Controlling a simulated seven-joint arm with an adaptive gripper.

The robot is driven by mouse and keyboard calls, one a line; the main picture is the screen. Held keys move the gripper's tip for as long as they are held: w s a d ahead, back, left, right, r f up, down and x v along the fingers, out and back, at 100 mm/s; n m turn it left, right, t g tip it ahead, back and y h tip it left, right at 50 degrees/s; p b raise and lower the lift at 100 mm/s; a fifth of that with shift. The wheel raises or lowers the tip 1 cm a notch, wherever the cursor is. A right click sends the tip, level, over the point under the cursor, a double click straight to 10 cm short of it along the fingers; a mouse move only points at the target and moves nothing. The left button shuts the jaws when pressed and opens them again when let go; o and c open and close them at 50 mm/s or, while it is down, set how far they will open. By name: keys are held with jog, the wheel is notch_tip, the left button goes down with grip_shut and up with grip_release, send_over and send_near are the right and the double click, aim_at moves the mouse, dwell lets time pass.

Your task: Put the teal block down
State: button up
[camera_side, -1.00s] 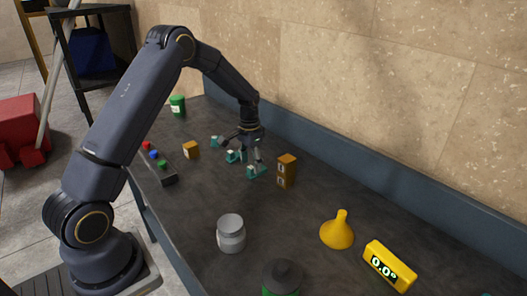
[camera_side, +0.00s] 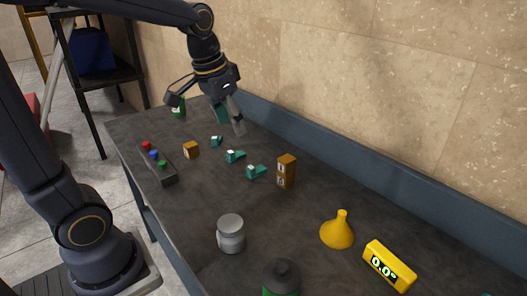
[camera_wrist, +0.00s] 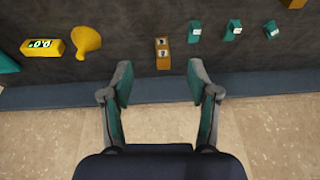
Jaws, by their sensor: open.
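Three small teal blocks with pale labels stand in a spaced row on the dark bench: the far one (camera_side: 216,141), the middle one (camera_side: 235,156) and the near one (camera_side: 256,172). They also show in the wrist view as a left (camera_wrist: 195,31), a middle (camera_wrist: 233,30) and a right block (camera_wrist: 271,29). My gripper (camera_side: 206,114) is raised above and behind the row, clear of the blocks. In the wrist view my gripper (camera_wrist: 160,80) has its teal-padded fingers wide apart with nothing between them.
An orange block stack (camera_side: 287,170) stands beside the near teal block. A small orange block (camera_side: 191,150) and a button box (camera_side: 158,163) are left. A grey jar (camera_side: 231,234), yellow funnel (camera_side: 338,230) and yellow display (camera_side: 389,267) are nearer. The wall lies behind the bench.

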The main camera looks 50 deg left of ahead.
jog(key=s+d+t, duration=0.2)
jog(key=s+d, duration=0.2)
jog(key=s, duration=0.8)
jog(key=shift+d+f, duration=0.25)
jog(key=shift+f, duration=0.2)
jog(key=shift+s, duration=0.1)
